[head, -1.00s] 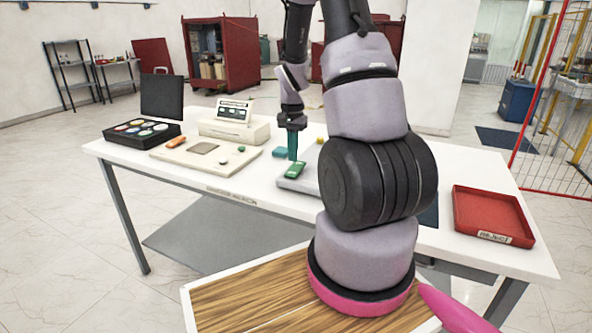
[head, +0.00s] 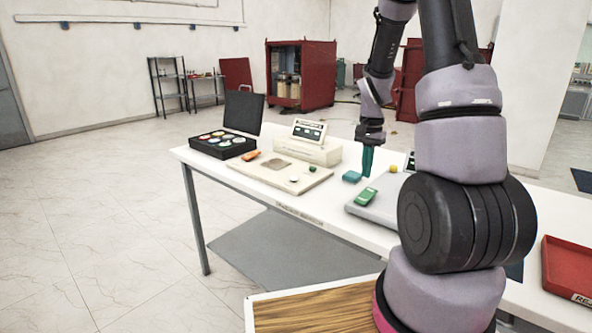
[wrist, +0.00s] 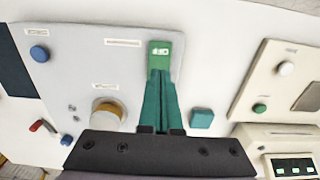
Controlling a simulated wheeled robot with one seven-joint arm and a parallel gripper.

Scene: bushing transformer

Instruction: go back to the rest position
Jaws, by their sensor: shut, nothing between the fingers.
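My gripper (head: 367,162) has teal fingers that are shut with nothing between them. It points down over the white table (head: 232,180), just above and behind a green block (head: 365,197) in the head view. The green block lies on a light grey panel (head: 362,209). In the wrist view my gripper's fingers (wrist: 161,78) lie together, and the green block (wrist: 160,48) shows just past their tips. The grey panel (wrist: 75,65) there carries a blue button and a brass-coloured knob (wrist: 107,112).
A teal block (head: 352,176) lies left of my gripper. A cream panel (head: 268,170), a cream meter box (head: 318,153) and an open black case (head: 222,146) stand further left. A red tray (head: 568,266) sits at the right. Open floor lies left of the table.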

